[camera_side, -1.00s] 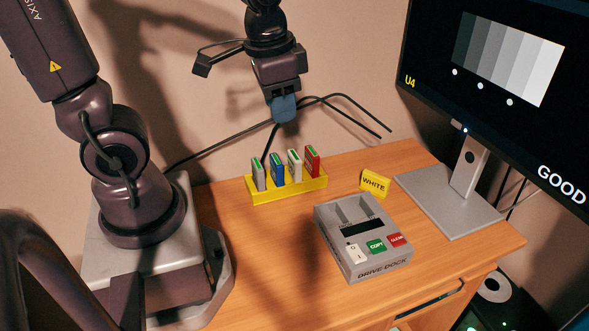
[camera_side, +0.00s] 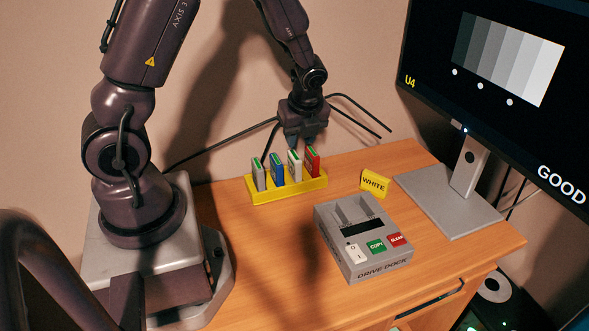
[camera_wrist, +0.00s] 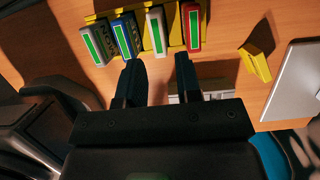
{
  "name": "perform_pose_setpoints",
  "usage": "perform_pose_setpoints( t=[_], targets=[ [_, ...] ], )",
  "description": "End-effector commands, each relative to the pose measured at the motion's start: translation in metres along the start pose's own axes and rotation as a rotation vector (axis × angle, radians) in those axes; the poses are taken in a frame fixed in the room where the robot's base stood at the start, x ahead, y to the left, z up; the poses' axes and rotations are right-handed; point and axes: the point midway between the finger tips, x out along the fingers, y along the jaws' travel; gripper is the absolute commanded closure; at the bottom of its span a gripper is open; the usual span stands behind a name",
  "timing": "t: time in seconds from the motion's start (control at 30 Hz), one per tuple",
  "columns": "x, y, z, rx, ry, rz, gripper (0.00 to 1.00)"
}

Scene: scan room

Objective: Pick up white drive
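The white drive (camera_side: 295,166) stands upright in the yellow rack (camera_side: 262,197), between the blue drive (camera_side: 277,170) and the red drive (camera_side: 312,162). It has a green strip on its top. In the wrist view the white drive (camera_wrist: 157,31) appears just beyond the fingertips, in line with the gap between them. My gripper (camera_side: 305,144) is above and behind the white and red drives in the side view. In the wrist view its two fingers (camera_wrist: 159,60) are apart with nothing between them.
A grey drive (camera_side: 258,174) stands at the rack's left end. A yellow WHITE sign (camera_side: 374,184) is right of the rack. The grey drive dock (camera_side: 345,262) sits in front, and the monitor stand (camera_side: 450,205) is at the right. Cables run behind the rack.

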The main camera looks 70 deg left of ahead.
Motion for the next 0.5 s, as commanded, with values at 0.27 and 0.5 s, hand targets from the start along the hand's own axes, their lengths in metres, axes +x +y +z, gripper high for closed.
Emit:
perform_pose_setpoints(
  t=[0.27,0.5],
  targets=[
    [0.038,0.0,0.0,-0.003,0.0,0.001,0.68],
    [0.064,0.004,-0.001,-0.004,0.0,0.004,0.68]
  ],
)
